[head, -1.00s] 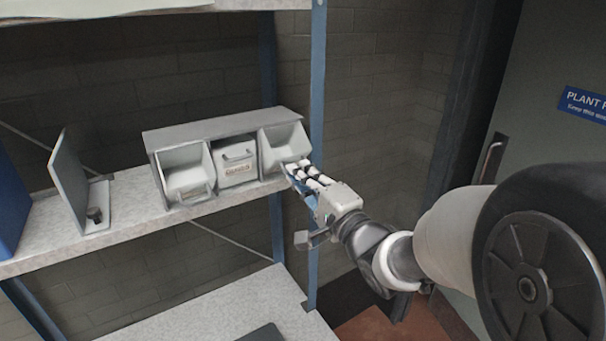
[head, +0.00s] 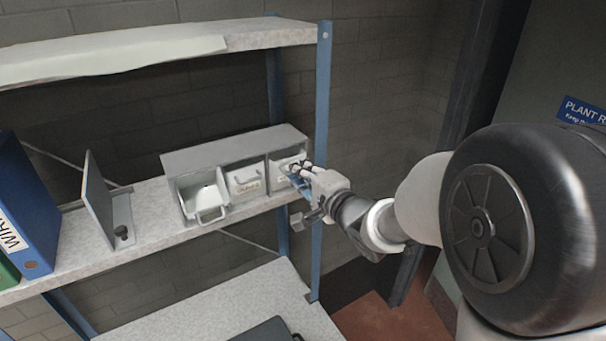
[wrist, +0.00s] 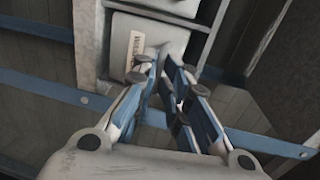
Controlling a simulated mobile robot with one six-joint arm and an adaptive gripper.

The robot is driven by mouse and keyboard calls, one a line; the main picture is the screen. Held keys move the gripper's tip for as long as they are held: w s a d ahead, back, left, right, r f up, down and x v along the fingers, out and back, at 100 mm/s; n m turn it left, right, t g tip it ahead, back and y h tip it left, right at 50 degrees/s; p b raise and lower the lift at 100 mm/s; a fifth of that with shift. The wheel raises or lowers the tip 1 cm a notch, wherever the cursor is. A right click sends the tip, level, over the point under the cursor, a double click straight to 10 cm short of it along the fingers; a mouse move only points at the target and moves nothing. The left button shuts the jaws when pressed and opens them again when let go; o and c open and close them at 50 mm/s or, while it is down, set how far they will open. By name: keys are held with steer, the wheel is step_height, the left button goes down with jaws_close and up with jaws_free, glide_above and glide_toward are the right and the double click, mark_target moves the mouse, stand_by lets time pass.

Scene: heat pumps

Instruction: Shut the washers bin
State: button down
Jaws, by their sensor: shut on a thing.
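The grey bin unit (head: 235,147) stands on the middle shelf and has three tilt-out bins. The right bin (head: 279,164) is the one at my gripper, and it now sits nearly flush in the unit. Its front also shows in the wrist view (wrist: 166,37), with a small label (wrist: 134,50) that seems to read washers. My gripper (head: 298,169) is at this bin's front, and its fingers (wrist: 163,66) are shut on the bin's handle, which they mostly hide.
The left bin (head: 200,197) is tilted open; the middle bin (head: 244,180) is shut. A grey bookend-like stand (head: 98,200) and a blue binder (head: 27,205) are on the left. A blue upright post (head: 321,120) stands close to my gripper.

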steer(key=shift+w+a+r+p, duration=0.2)
steer(key=shift+w+r, duration=0.1)
steer(key=shift+r, duration=0.25)
steer(key=shift+w+a+r+p, duration=0.15)
steer(key=shift+w+r, duration=0.15)
steer(key=shift+r, duration=0.2)
steer(key=shift+w, duration=0.1)
steer(key=c, duration=1.8)
jaws_free()
steer(key=shift+o, duration=0.2)
steer(key=shift+f, duration=0.2)
steer(key=shift+s+d, duration=0.15)
steer(key=shift+s, duration=0.1)
